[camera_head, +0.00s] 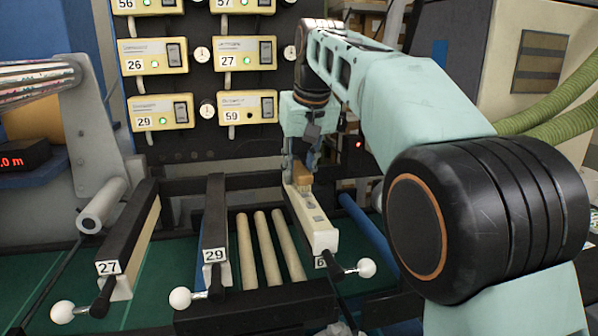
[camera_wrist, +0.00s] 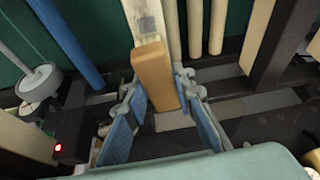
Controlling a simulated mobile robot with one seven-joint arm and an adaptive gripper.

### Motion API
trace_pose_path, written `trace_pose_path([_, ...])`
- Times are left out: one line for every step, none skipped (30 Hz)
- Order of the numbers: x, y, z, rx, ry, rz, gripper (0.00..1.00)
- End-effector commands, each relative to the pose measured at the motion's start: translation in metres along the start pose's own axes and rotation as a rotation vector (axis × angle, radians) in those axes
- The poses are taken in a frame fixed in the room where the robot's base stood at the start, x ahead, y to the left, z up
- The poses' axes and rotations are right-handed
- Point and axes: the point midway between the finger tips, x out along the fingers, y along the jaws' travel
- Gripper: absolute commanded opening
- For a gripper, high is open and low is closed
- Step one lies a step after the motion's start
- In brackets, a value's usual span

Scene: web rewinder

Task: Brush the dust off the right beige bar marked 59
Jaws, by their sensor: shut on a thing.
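The right beige bar (camera_head: 319,236) runs from my gripper toward the front, with grey dust patches on its top. Its number tag (camera_head: 320,263) is partly hidden and I cannot read it fully. My gripper (camera_head: 302,160) is shut on a tan brush block (camera_head: 303,176) at the bar's far end. In the wrist view, my gripper (camera_wrist: 156,86) has its blue fingers on both sides of the brush (camera_wrist: 154,72). The bar (camera_wrist: 143,8) extends beyond it with a grey patch. The brush's underside is hidden, so contact is unclear.
Dark bars tagged 29 (camera_head: 215,226) and 27 (camera_head: 130,228) stand to the left, with white-knobbed levers in front. Wooden rollers (camera_head: 266,240) lie beside the right bar, and a blue roller (camera_head: 367,228) is on its other side. A panel of numbered yellow modules (camera_head: 248,107) stands behind.

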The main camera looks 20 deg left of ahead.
Motion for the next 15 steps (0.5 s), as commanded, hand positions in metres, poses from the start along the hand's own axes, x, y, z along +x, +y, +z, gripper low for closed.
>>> trace_pose_path([0.001,0.000,0.003,0.000,-0.001,0.000,0.00])
trace_pose_path([0.001,0.000,0.005,0.000,-0.001,0.000,0.00])
trace_pose_path([0.001,0.000,0.008,0.000,-0.002,0.000,0.00])
trace_pose_path([0.001,-0.001,0.010,0.000,-0.002,0.000,0.00])
trace_pose_path([0.000,-0.001,0.013,0.000,-0.002,-0.001,0.00])
trace_pose_path([0.000,-0.001,0.017,0.000,-0.002,-0.001,0.00])
trace_pose_path([-0.001,-0.002,0.019,0.000,-0.003,-0.001,0.00])
trace_pose_path([-0.002,-0.002,0.022,0.000,-0.003,-0.001,0.00])
trace_pose_path([-0.003,-0.002,0.025,0.000,-0.004,-0.001,0.00])
trace_pose_path([-0.003,-0.002,0.027,-0.001,-0.005,-0.001,0.00])
trace_pose_path([-0.004,-0.002,0.029,-0.001,-0.005,-0.001,0.00])
trace_pose_path([-0.005,-0.002,0.031,-0.001,-0.006,-0.001,0.00])
trace_pose_path([-0.005,-0.002,0.031,-0.001,-0.007,-0.001,0.00])
trace_pose_path([-0.005,-0.003,0.032,-0.001,-0.008,-0.001,0.00])
trace_pose_path([-0.006,-0.003,0.033,-0.001,-0.009,-0.001,0.00])
